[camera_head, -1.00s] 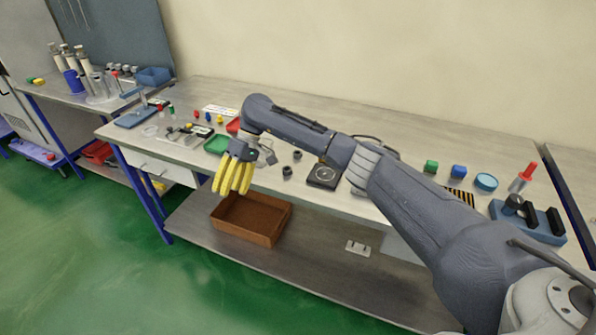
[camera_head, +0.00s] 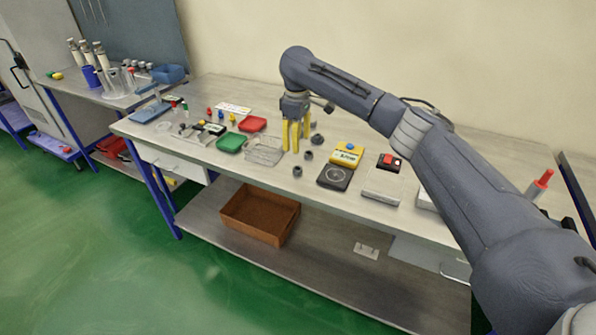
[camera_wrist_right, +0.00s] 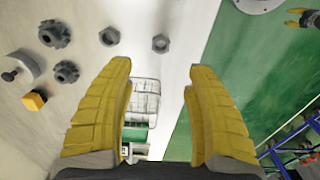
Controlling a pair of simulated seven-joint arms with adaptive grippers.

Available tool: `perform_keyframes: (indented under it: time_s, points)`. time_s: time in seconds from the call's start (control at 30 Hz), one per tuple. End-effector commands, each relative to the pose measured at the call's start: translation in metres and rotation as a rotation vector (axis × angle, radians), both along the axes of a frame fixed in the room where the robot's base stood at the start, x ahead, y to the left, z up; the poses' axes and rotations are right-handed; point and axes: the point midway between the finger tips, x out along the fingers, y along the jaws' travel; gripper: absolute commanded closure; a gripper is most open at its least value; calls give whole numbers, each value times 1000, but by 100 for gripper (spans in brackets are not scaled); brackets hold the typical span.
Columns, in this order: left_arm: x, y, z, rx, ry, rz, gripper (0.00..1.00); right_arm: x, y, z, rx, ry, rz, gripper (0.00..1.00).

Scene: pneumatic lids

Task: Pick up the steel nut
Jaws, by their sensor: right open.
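Two grey hex nuts lie on the bench; I cannot tell which is meant. In the right wrist view, one nut (camera_wrist_right: 161,43) is nearer the bench's edge and the other nut (camera_wrist_right: 109,36) is to its left. In the head view, they appear as small dark pieces, the front nut (camera_head: 297,171) and the one behind it (camera_head: 308,155). My right gripper (camera_head: 296,144) points down, open and empty, above the bench behind the nuts; its yellow fingers (camera_wrist_right: 160,95) are spread. A yellow-fingered part, apparently my left gripper (camera_wrist_right: 303,19), shows small in the wrist view's corner.
Two dark gears (camera_wrist_right: 54,34) (camera_wrist_right: 66,72) lie beside the nuts. A wire basket (camera_head: 264,151) and green tray (camera_head: 231,142) stand left of the gripper. A black scale (camera_head: 335,177) and yellow meter (camera_head: 347,153) stand right. A brown bin (camera_head: 260,215) is on the lower shelf.

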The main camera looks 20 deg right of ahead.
Motion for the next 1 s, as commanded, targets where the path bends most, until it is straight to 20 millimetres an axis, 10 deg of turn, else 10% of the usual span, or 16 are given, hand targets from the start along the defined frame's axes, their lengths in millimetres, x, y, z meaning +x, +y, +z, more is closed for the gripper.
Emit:
perform_keyframes:
  time_s: [1.0]
  points:
    - [-1, 0, 0, 0, 1, 0, 56, -3, -1, -107, 1, 2, -1, 46]
